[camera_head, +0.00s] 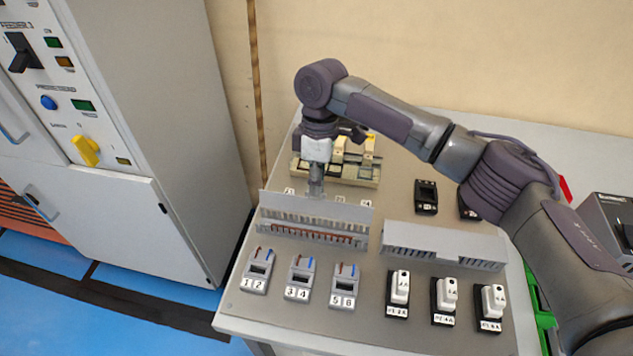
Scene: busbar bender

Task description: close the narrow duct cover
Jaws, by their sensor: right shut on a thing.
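A grey slotted wiring duct (310,233) stands left of centre on the panel, its front row of slots and reddish wires inside showing. Its grey cover (275,202) stands raised along the back edge, so the duct is open. My right gripper (316,190) points down at the top edge of this cover and is shut on it; the fingertips are small and partly merged with the cover. A second grey duct (445,240) to the right has its cover lying closed on top. My left gripper is not in view.
Grey numbered devices (299,278) and black-and-white breakers (444,301) stand in a row in front of the ducts. A terminal block rail (345,172) lies behind. A tall grey cabinet (150,110) stands left; bare table (560,160) shows at back right.

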